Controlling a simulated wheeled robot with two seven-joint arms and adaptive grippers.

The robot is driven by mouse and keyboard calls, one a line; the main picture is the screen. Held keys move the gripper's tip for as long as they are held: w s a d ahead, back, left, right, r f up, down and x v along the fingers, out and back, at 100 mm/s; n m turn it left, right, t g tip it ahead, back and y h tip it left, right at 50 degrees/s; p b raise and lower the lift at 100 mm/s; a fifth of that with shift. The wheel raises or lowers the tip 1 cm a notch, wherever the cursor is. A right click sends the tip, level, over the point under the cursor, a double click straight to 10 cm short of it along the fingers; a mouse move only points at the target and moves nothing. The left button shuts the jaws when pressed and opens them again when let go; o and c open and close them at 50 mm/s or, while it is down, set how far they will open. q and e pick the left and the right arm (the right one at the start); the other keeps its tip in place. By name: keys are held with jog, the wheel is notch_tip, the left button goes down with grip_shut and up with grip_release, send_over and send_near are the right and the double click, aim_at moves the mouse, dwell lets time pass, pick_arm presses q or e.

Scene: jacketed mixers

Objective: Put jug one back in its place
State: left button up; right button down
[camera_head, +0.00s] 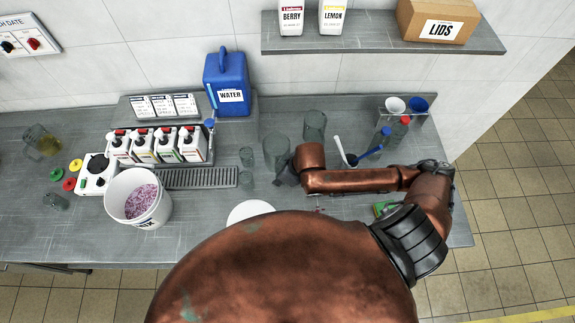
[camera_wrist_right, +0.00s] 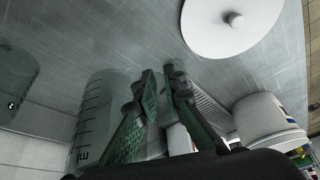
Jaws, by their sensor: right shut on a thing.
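A clear jug (camera_head: 277,152) stands upright on the grey worktop, just left of my right wrist. In the right wrist view it shows large beside the fingers, with dark scale marks on its wall (camera_wrist_right: 92,115); I cannot read a number on it. My right gripper (camera_head: 284,178) is at the jug's near side, shut on it; in the wrist view the fingers (camera_wrist_right: 165,78) are close together, and the exact grip point is hard to see. A second clear jug (camera_head: 314,125) stands behind to the right; its label in the wrist view (camera_wrist_right: 14,88) looks like a 2. My left gripper is not in view.
Small glasses (camera_head: 246,157) stand left of the jug.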

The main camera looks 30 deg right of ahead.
jog(key=w+d+f, duration=0.6)
jog(key=shift+w+d+f+p, duration=0.1)
jog(key=shift+d+f+p, duration=0.2)
jog(key=shift+f, duration=0.05)
jog(key=shift+w+d+f, duration=0.25)
jog(key=shift+f, duration=0.2)
notch_tip(320, 180, down, 3)
jog(key=shift+w+d+f, duration=0.1)
jog(key=shift+f, duration=0.05)
jog(key=c, duration=2.5)
grip_release()
jog(key=shift+f, duration=0.15)
jog(key=o, duration=0.5)
